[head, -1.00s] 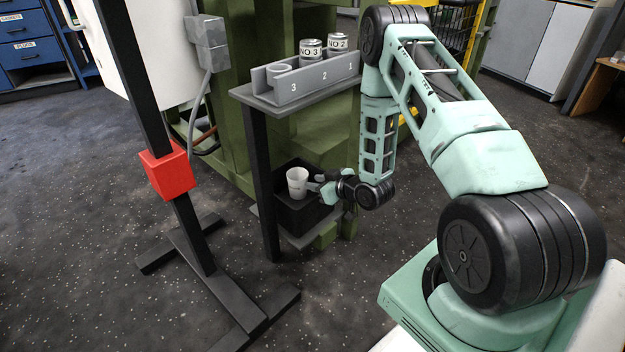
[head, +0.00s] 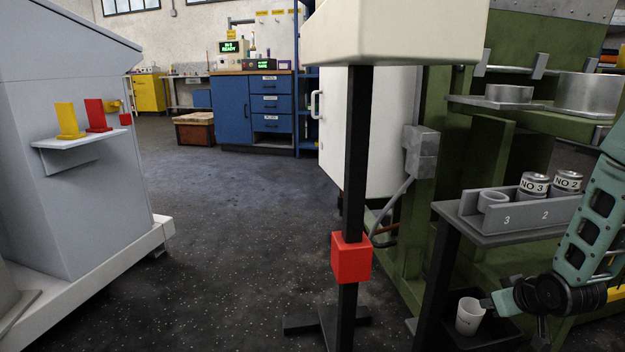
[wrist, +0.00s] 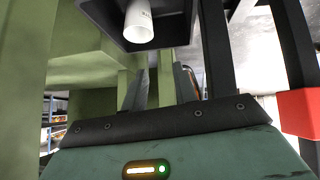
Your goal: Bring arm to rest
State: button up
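My gripper (head: 492,304) is at the lower right of the head view, beside a white cup (head: 469,316) in a black bin (head: 498,334). In the wrist view my gripper's two fingers (wrist: 160,86) stand apart with nothing between them, so it is open and empty. The cup (wrist: 139,22) shows above the fingers in that view, in the bin (wrist: 105,12). Whether a finger touches the cup cannot be told. Most of my arm is outside the head view.
A grey shelf (head: 450,236) above the bin carries a numbered rack (head: 482,215) with cans marked NO 3 and NO 2. A black post with a red box (head: 351,258) stands left of the bin. Open floor (head: 230,250) lies further left, before a grey cabinet (head: 75,180).

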jog(key=s+a+r+m+g, duration=0.1)
jog(key=s+a+r+g, duration=0.2)
jog(key=s+a+r, duration=0.45)
jog(key=s+a+r+m+g, duration=0.1)
jog(key=s+a+r+g, duration=0.3)
jog(key=s, duration=0.6)
jog(key=s+a+r+n+g+p, duration=0.1)
jog(key=s+a+r+n+p, duration=0.3)
jog(key=s+a+r, duration=0.3)
jog(key=s+a+r+n+g+p, duration=0.1)
jog(key=s+a+r+n+p, duration=0.35)
jog(key=s+a, duration=0.35)
notch_tip(320, 180, up, 37)
jog(key=w+a+p, duration=0.1)
jog(key=w+p, duration=0.1)
jog(key=p, duration=3.5)
jog(key=shift+m+y, duration=0.3)
jog(key=shift+m, duration=0.15)
